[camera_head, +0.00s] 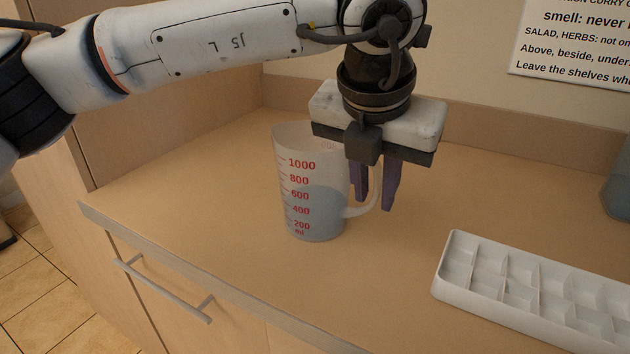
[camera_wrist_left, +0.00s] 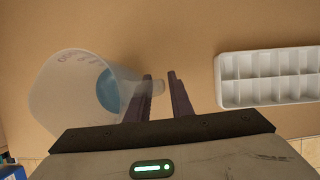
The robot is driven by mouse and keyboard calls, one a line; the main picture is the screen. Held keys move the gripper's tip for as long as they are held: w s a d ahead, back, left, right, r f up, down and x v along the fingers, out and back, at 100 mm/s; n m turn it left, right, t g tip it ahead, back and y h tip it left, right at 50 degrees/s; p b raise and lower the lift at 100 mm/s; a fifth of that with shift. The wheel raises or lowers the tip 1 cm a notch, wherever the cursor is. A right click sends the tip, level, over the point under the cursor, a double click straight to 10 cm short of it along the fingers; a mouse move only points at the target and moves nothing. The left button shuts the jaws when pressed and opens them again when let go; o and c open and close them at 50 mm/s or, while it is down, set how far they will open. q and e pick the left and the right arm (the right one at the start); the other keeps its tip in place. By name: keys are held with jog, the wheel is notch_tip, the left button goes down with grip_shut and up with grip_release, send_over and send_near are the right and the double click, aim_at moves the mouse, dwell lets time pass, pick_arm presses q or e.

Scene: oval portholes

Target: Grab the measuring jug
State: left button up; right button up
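The measuring jug (camera_head: 312,200) is translucent with red markings and bluish liquid, upright on the counter. Its handle (camera_head: 358,211) points right, toward my left gripper (camera_head: 375,203). The gripper comes down from above with two dark purple fingers. In the left wrist view, the jug (camera_wrist_left: 75,98) lies left of the fingers, and the outer end of its handle (camera_wrist_left: 158,88) shows in the gap between the fingertips (camera_wrist_left: 159,79). The fingers are apart and do not look closed on the handle. Whether one touches it is unclear. My right gripper is not in view.
A white ice-cube tray (camera_head: 455,292) lies at the right on the wooden counter (camera_head: 225,265); it also shows in the left wrist view (camera_wrist_left: 222,92). A bluish container (camera_head: 617,188) stands at the far right edge. A wall is behind; the counter's front edge has a drawer handle below.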

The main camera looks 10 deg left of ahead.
pick_arm(q)
grip_shut()
jog(key=shift+r, duration=0.2)
